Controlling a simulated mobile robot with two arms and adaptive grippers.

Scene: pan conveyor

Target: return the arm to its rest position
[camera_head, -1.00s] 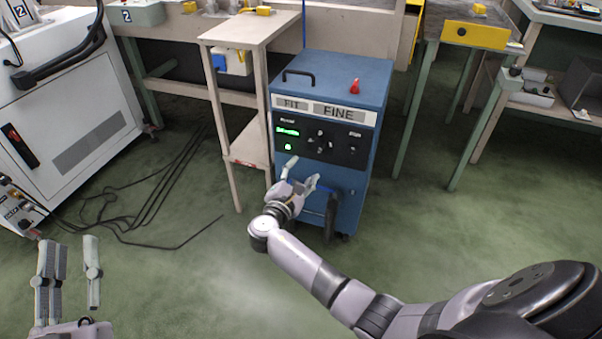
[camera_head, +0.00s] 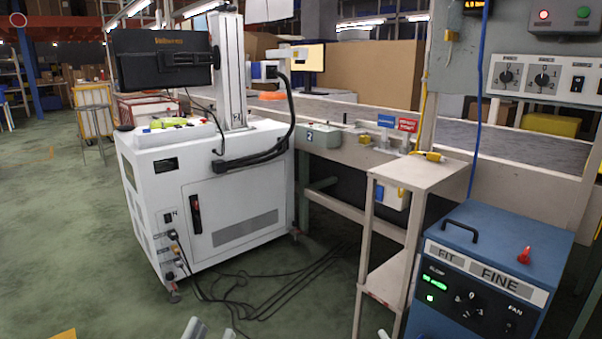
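My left gripper (camera_head: 212,331) shows only at the bottom edge. Its two pale fingertips stand apart with bare floor between them, so it is open and empty. The rest of that arm is below the picture. A small pale tip at the bottom edge, left of the blue machine, looks like part of my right gripper (camera_head: 383,334). The rest of my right gripper and arm is out of view, so its opening cannot be seen.
A blue machine (camera_head: 480,293) labelled FIT FINE stands at lower right, beside a narrow beige stand (camera_head: 410,172). A white cabinet (camera_head: 232,222) with a monitor stands at left. Black cables (camera_head: 285,282) lie on the green floor.

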